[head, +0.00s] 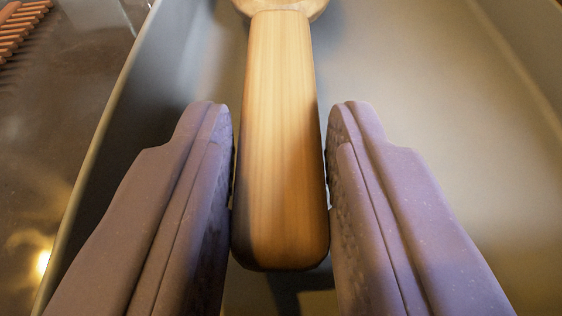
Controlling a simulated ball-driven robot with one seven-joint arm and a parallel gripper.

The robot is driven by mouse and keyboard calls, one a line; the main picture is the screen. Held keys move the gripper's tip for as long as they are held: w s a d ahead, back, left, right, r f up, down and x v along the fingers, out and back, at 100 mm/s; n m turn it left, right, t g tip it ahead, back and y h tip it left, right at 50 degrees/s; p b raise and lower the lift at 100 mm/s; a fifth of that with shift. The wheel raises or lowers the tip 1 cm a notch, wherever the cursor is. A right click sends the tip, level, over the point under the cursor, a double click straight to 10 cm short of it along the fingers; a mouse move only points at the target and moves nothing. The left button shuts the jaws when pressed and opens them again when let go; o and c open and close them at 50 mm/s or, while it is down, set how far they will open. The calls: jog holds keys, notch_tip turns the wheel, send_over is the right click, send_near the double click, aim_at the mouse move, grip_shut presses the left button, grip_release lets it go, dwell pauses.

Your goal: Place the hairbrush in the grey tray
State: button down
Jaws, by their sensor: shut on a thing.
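The hairbrush (280,130) shows as a light wooden handle in the middle of the head view, with its rounded end toward me. The start of its head shows at the top edge; the rest is out of view. My gripper (280,130) is shut on the handle, with one purple-grey finger on each side. The grey tray (420,110) lies below, and the handle is over its floor inside the walls. A small dark shadow shows under the handle's end. I cannot tell whether the brush touches the tray floor.
The tray's left wall (112,125) runs up the left side, and its right wall (525,65) shows at upper right. A dark glossy counter (65,130) lies outside on the left. A brown slatted thing (22,30) is at the top left corner.

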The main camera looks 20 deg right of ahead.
jog(key=shift+s+f, duration=0.25)
jog(key=shift+f, duration=0.3)
jog(key=c, duration=0.8)
grip_release()
jog(key=shift+a+f, duration=0.1)
jog(key=shift+f, duration=0.05)
jog(key=shift+s, duration=0.1)
jog(key=shift+r+p, duration=0.3)
jog(key=shift+r, duration=0.1)
jog(key=r+p+v, duration=0.1)
jog(key=p+v, duration=0.2)
jog(key=v, duration=0.8)
jog(key=shift+s+r, duration=0.1)
jog(key=shift+r, duration=0.05)
